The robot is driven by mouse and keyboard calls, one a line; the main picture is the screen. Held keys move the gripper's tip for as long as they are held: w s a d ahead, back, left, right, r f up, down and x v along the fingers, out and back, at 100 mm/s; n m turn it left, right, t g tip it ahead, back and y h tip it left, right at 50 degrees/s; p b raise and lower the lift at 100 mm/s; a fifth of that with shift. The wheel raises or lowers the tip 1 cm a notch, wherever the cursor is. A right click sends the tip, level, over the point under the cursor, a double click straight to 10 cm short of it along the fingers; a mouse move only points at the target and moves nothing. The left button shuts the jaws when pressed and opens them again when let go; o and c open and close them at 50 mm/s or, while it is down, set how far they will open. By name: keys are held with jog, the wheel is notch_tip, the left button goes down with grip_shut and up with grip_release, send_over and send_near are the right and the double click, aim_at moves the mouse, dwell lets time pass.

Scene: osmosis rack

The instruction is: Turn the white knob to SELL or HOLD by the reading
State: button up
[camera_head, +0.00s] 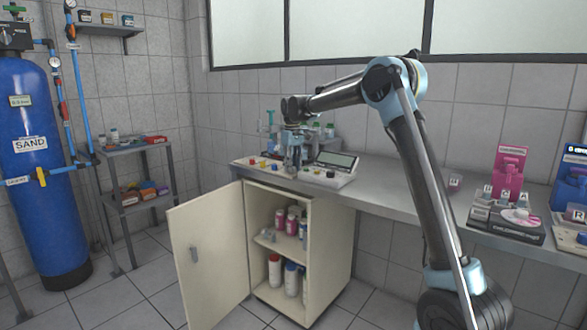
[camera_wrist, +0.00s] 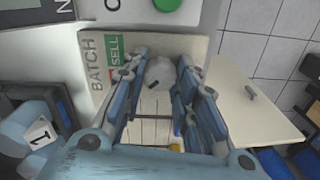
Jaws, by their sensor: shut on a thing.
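The white knob (camera_wrist: 161,74), with a dark mark on its face, is on the cream panel (camera_wrist: 90,45) in the wrist view. My gripper (camera_wrist: 162,64) has a finger on each side of the knob and is shut on it. The panel reads BATCH beside a green SELL label (camera_wrist: 115,51). I see no HOLD label; the fingers cover part of the panel. In the head view my gripper (camera_head: 293,158) reaches down at the bench panel (camera_head: 318,180), hiding the knob. The panel's display (camera_head: 338,160) is too small to read.
A cabinet under the bench has its door (camera_head: 208,255) open, with bottles inside. Bottles (camera_head: 323,130) stand behind the panel. A pink device (camera_head: 510,172) is at the bench's right. A green button (camera_wrist: 167,5) is near the knob.

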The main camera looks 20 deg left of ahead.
jog(key=shift+d, duration=0.1)
jog(key=o, duration=1.1)
notch_tip(320, 180, up, 12)
jog(key=shift+f, duration=0.1)
